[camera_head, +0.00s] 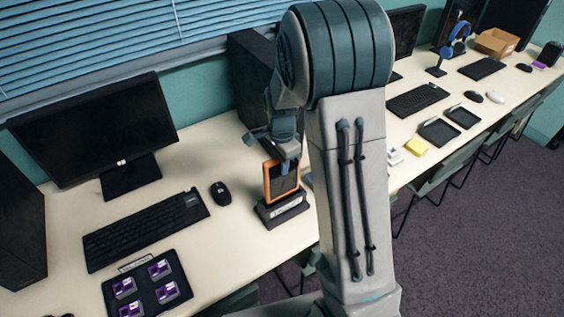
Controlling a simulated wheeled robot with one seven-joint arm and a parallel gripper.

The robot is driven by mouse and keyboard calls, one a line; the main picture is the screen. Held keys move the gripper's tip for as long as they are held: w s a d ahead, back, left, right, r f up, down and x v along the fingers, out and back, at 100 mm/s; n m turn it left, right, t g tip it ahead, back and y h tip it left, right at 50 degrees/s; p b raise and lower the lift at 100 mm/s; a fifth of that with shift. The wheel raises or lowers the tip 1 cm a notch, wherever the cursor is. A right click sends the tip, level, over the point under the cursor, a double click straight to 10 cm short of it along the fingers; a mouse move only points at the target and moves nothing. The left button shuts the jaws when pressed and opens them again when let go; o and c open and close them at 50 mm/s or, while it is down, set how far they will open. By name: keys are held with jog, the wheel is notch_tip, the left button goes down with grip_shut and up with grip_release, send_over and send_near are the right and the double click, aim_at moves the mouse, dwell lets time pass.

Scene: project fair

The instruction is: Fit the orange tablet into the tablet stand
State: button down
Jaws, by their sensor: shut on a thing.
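The orange-framed tablet (281,182), with a dark screen, stands upright near the table's front edge. My gripper (286,163) is at the tablet's top edge and shut on it. The tablet stand (284,210), a dark block with a pale label on its front, is directly below the tablet. The tablet's lower edge meets the top of the stand in this view; I cannot tell how deep it sits in the slot. My arm hides the table just right of the stand.
A black mouse (221,193) and keyboard (145,228) lie left of the stand. A monitor (97,134) stands behind the keyboard. A dark tray (149,285) with purple items lies at the front left. A dark computer tower (250,81) stands behind my gripper.

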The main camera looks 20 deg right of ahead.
aim_at(281, 176)
jog(key=shift+f+b, duration=0.35)
jog(key=shift+f, duration=0.1)
dwell(0.7)
jog(key=shift+f+b, duration=0.75)
jog(key=shift+f, duration=0.45)
jog(key=shift+f+b, duration=0.55)
jog(key=shift+f, duration=0.25)
dwell(0.4)
jog(key=shift+f+b, duration=0.4)
jog(key=shift+b, duration=0.05)
jog(key=c, duration=1.3)
grip_release()
jog(key=shift+o, duration=0.2)
